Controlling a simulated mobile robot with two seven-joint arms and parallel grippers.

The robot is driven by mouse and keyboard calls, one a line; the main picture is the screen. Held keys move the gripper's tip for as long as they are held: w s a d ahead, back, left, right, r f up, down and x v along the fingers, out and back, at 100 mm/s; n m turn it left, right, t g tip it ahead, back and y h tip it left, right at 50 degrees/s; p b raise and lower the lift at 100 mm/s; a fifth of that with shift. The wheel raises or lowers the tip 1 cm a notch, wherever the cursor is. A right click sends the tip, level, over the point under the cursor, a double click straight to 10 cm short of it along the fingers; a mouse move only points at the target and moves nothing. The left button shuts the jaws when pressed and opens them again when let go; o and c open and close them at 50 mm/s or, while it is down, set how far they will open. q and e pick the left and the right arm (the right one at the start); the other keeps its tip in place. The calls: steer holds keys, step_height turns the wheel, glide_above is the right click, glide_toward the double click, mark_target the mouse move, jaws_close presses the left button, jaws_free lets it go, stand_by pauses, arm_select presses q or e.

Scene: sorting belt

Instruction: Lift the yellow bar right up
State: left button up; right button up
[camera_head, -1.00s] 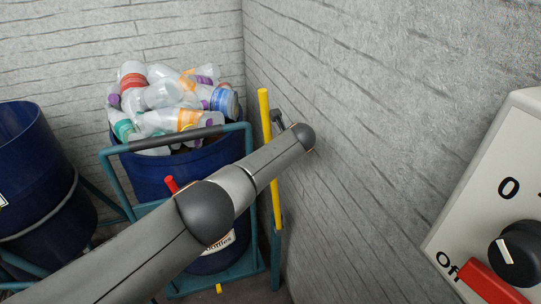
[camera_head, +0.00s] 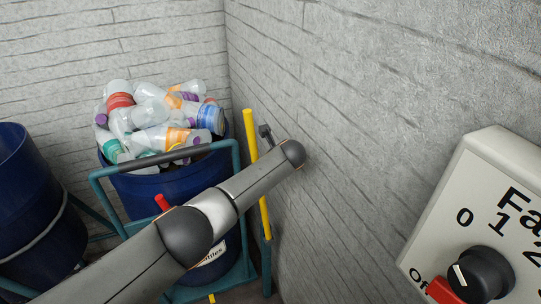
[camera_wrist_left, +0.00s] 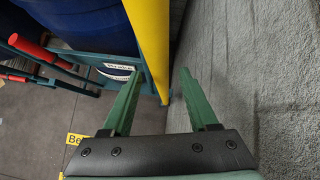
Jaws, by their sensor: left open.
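The yellow bar (camera_head: 249,130) stands nearly upright beside the grey wall, along the right side of a teal bin frame (camera_head: 236,160). My left arm crosses in front of its middle. In the left wrist view the yellow bar (camera_wrist_left: 150,40) comes down from the top edge. My left gripper (camera_wrist_left: 162,73) is open, with two green fingers. The bar's lower part shows between the fingertips in that picture, nearer the left one; I cannot tell its depth or whether they touch. My right gripper is not in view.
A blue bin (camera_head: 160,185) full of plastic bottles (camera_head: 150,115) stands in the frame. Another blue bin (camera_head: 30,215) is at the left. The grey wall (camera_head: 350,110) is close on the right. A control box (camera_head: 440,225) with a black knob is at the lower right.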

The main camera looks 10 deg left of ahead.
arm_select(q)
steer(key=p+v, duration=0.1)
steer(key=v, duration=0.8)
steer(key=shift+p, duration=0.4)
steer(key=shift+s+d, duration=0.1)
